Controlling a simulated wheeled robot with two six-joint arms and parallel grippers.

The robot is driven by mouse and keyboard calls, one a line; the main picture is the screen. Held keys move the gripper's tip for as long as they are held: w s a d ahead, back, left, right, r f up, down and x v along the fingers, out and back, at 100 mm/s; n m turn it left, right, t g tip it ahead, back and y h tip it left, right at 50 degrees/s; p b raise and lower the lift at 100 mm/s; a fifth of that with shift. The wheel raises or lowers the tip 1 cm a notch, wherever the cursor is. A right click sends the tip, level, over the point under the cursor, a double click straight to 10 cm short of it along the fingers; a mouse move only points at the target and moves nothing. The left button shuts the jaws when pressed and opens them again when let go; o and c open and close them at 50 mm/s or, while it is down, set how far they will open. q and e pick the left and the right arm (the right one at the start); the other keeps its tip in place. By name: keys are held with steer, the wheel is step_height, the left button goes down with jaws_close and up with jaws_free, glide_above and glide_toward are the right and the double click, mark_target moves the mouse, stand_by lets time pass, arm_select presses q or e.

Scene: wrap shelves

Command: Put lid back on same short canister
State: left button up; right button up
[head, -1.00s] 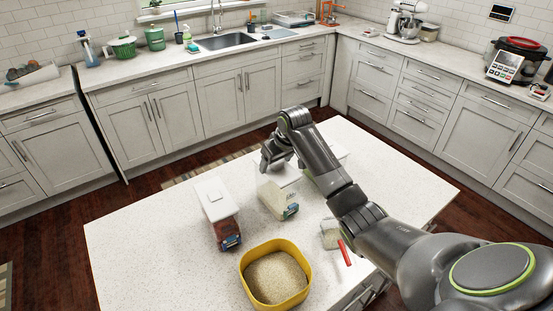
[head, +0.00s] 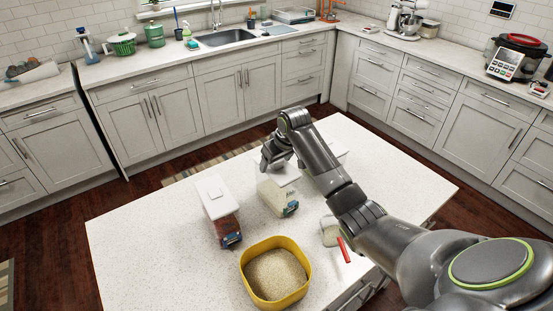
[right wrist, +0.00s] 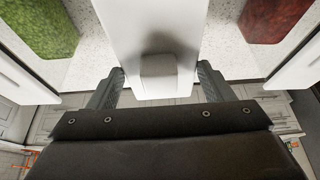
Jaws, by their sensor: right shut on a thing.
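My right gripper (head: 272,163) is at the far end of the middle canister (head: 284,199) on the island. The canister is clear, with pale contents and a coloured label. A canister with red contents (head: 226,227) and a white lid stands to the left. Another canister is mostly hidden behind my right arm. My left gripper is not in view.
A yellow bowl of grain (head: 247,258) stands at the island's front. A small clear container (head: 330,230) and a red object (head: 344,250) lie near my right arm. The island top (head: 140,245) is clear at the left. Neighbouring canisters stand close on both sides.

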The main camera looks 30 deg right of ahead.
steer(key=o, duration=1.1)
step_height(320, 180, up, 2)
steer(key=p, duration=0.2)
steer(key=shift+r+p, duration=0.2)
steer(key=shift+p, duration=0.2)
steer(key=shift+r, duration=2.3)
